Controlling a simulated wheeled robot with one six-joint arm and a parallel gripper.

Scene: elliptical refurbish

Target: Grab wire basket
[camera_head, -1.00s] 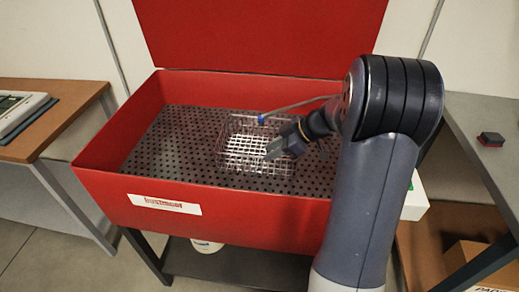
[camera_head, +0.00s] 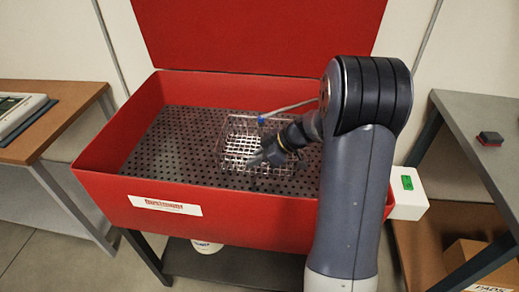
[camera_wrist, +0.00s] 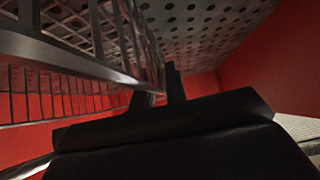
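The wire basket (camera_head: 240,143) is a silver mesh box. It stands on the perforated floor of the red washer tub, right of its middle. My gripper (camera_head: 257,158) is at the basket's front right part, pointing down and left, and overlaps the mesh in the head view. In the wrist view the basket's wire wall and rim (camera_wrist: 75,60) run close to my two dark fingers (camera_wrist: 160,92). A narrow gap shows between the fingertips, by the end of the wall. Whether they touch or clamp the wire is unclear.
The red tub (camera_head: 105,150) has walls all round and a raised lid (camera_head: 260,35). A hose with a blue end (camera_head: 262,119) lies by the basket's back edge. A white box with a green panel (camera_head: 408,195) is at the tub's right. Tables stand left (camera_head: 65,110) and right (camera_head: 460,110).

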